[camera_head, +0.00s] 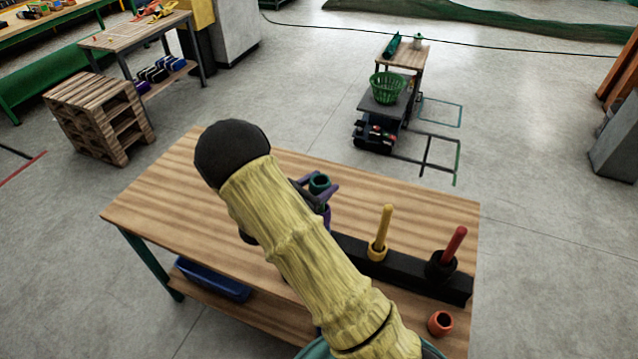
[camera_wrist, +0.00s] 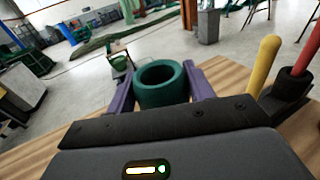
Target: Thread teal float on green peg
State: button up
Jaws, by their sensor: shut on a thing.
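The teal float (camera_head: 319,184) is a short hollow ring, held upright with its hole facing up. My gripper (camera_head: 316,189) is shut on it, above the table near its far edge. In the wrist view the float (camera_wrist: 162,96) sits between the two purple fingers of my gripper (camera_wrist: 160,85). No green peg shows in either view; my arm hides part of the table and of the black peg base (camera_head: 408,274).
A yellow peg (camera_head: 384,228) with a yellow collar and a red peg (camera_head: 454,245) with a black collar stand on the base, right of my gripper. An orange float (camera_head: 440,322) lies at the wooden table's (camera_head: 165,200) right front. The table's left part is clear.

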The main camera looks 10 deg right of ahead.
jog(key=o, duration=1.1)
jog(key=shift+c, duration=0.2)
jog(key=b+v, duration=0.4)
jog(key=v, duration=1.3)
jog(key=shift+s+a, duration=0.15)
jog(key=shift+s, duration=0.05)
